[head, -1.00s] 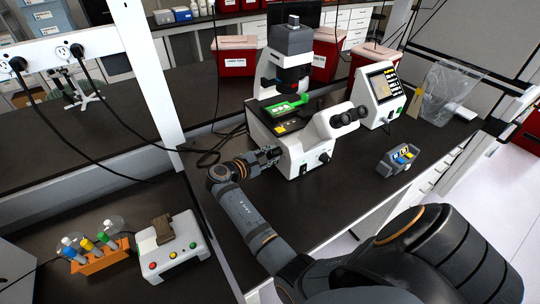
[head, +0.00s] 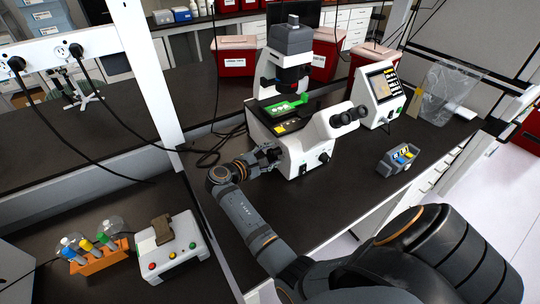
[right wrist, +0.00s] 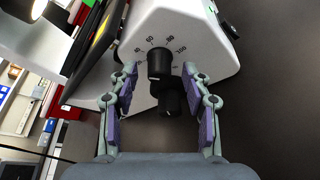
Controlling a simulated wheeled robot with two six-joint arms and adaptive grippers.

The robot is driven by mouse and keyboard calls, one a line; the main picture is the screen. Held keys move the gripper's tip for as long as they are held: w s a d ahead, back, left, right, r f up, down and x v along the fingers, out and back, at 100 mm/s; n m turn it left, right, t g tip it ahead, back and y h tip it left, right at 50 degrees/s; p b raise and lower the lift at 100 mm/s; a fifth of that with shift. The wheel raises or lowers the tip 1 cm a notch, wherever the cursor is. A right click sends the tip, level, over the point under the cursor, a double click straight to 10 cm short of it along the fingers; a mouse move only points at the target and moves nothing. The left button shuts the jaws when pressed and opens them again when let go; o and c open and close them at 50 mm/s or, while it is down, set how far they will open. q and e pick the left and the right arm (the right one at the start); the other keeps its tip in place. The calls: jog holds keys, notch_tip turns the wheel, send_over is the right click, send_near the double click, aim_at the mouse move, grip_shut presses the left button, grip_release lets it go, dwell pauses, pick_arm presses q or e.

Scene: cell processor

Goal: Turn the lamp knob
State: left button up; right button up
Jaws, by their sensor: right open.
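A white and grey microscope (head: 300,155) stands on the dark bench. The right wrist view shows a black knob (right wrist: 159,62) with a numbered dial on its white body. A second black, stepped knob (right wrist: 172,98) sits just below it in that view. My right gripper (head: 271,153) is at the microscope's left side in the head view. In the right wrist view the gripper (right wrist: 160,72) is open, one finger on each side of the dial knob, with visible gaps. The head view does not show the dial knob clearly at the gripper. My left gripper is not in view.
A white monitor unit (head: 382,97) stands right of the microscope, and a small grey device (head: 397,160) lies in front of it. An orange tube rack (head: 100,262) and a white box with coloured buttons (head: 172,250) are at the lower left. Black cables run behind the gripper.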

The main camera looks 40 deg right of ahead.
jog(key=shift+r, duration=0.15)
notch_tip(320, 180, up, 10)
dwell(0.3)
